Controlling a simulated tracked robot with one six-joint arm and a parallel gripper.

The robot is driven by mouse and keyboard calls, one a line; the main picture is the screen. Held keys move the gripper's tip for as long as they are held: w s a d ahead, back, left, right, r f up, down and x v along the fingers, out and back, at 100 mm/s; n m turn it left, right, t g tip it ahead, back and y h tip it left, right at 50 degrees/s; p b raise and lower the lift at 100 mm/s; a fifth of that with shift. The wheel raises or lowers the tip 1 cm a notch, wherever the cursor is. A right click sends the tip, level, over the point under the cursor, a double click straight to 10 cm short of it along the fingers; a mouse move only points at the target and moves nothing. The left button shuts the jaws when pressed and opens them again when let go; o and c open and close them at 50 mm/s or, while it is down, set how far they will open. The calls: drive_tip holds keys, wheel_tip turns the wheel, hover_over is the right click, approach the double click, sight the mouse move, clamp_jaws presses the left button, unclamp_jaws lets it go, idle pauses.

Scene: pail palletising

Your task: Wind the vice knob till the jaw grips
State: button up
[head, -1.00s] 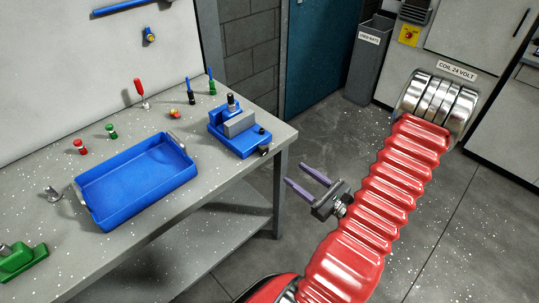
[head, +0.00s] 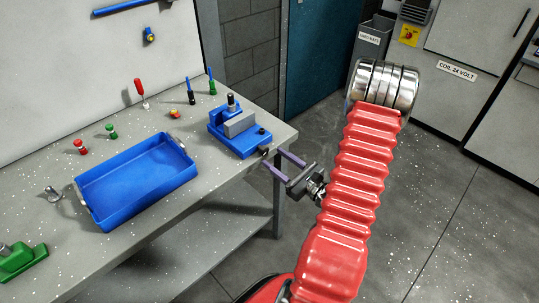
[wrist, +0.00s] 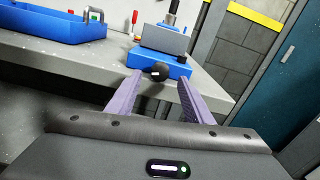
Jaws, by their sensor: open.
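The blue vice (head: 238,133) with a grey jaw block (head: 239,124) sits at the right end of the grey workbench. Its dark knob (head: 264,151) faces the bench's front right edge; in the wrist view the round black knob (wrist: 157,71) shows with a small white mark. My gripper (head: 282,160) is open, with two purple fingers pointing at the vice. In the wrist view the fingers (wrist: 160,86) lie either side of the line to the knob, which appears between and just beyond their tips. I cannot tell whether they touch it.
A blue tray (head: 134,184) lies left of the vice on the workbench (head: 215,185). Small red and green items, screwdrivers (head: 190,92) and a green device (head: 18,260) stand around it. Open floor (head: 440,210) lies right of the bench.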

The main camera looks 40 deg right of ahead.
sight(266, 153)
drive_tip(key=shift+w, duration=1.9)
drive_tip(key=shift+c, duration=0.6)
drive_tip(key=shift+a, duration=0.1)
drive_tip(key=c, duration=1)
